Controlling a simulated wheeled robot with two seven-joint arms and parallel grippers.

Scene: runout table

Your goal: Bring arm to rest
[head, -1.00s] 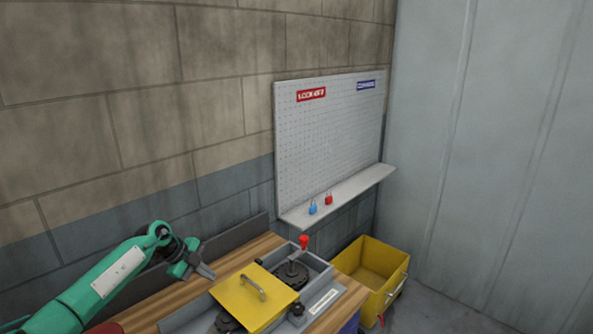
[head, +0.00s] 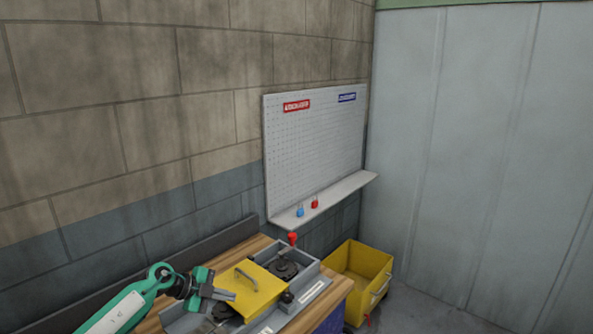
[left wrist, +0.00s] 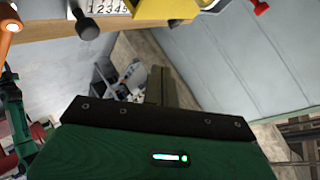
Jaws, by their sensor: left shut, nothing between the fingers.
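My left arm comes in from the lower left of the head view. Its gripper (head: 224,294) is shut and empty, just left of the yellow cover plate (head: 258,292) with a grey handle on the grey machine. I cannot tell whether the gripper touches the plate. In the left wrist view my dark green gripper housing fills the lower part, and the fingers are not clear. My right gripper is not in view.
The wooden table (head: 240,246) carries the grey machine (head: 312,292) with a red knob (head: 292,238). A yellow bin (head: 361,277) stands on the floor to the right. A pegboard (head: 316,143) has a shelf with a blue padlock (head: 300,211) and a red padlock (head: 314,204).

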